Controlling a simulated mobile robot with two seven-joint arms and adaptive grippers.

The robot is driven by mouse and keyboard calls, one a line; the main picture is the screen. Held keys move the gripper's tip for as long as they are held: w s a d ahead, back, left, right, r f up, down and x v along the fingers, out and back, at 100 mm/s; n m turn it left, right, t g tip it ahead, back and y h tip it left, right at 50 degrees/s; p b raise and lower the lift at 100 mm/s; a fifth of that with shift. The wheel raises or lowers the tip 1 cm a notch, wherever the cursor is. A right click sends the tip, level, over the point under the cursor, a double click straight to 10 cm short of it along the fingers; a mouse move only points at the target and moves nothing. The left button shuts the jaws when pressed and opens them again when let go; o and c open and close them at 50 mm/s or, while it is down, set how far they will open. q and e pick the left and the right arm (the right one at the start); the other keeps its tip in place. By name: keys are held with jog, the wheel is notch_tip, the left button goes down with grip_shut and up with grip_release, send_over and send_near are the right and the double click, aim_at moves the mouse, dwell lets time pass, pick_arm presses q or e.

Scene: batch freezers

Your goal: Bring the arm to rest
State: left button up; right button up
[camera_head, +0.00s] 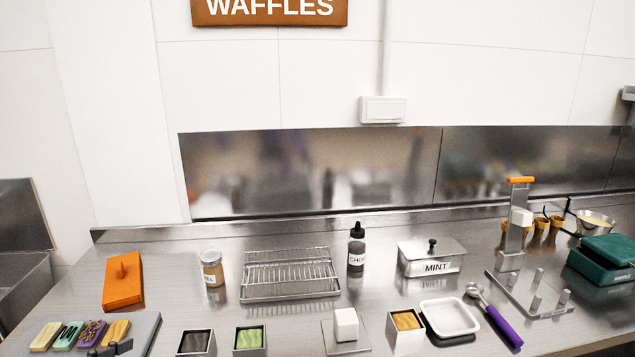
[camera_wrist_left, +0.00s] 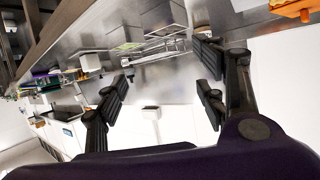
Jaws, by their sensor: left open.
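My left gripper (camera_wrist_left: 162,88) is open in the left wrist view. Its two dark padded fingers stand apart with nothing between them. In the head view, dark fingertips (camera_head: 110,349) show at the bottom left edge, in front of the grey board (camera_head: 146,330); the rest of the arm is out of frame. I cannot tell from this how high above the board they are. My right gripper shows in neither view.
The steel counter carries an orange block (camera_head: 123,285), a jar (camera_head: 212,270), a wire rack (camera_head: 290,275), a dark bottle (camera_head: 357,248), a MINT tub (camera_head: 431,259), a purple-handled scoop (camera_head: 503,325) and a green box (camera_head: 603,264). Several coloured bars lie on the grey board.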

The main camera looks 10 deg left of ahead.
pick_arm(q)
jog(key=s+f+n+g+y, duration=0.15)
jog(key=s+f, duration=0.35)
jog(key=f, duration=0.5)
jog(key=s+f+n+g+y, duration=0.15)
jog(key=s+f, duration=0.35)
jog(key=f, duration=0.5)
jog(key=s+d+f+g, duration=0.1)
jog(key=s+d+f, duration=0.7)
jog(key=d+f, duration=0.4)
jog(key=shift+s+d+f, duration=0.2)
jog(key=shift+d+f, duration=0.2)
jog(key=shift+d, duration=0.6)
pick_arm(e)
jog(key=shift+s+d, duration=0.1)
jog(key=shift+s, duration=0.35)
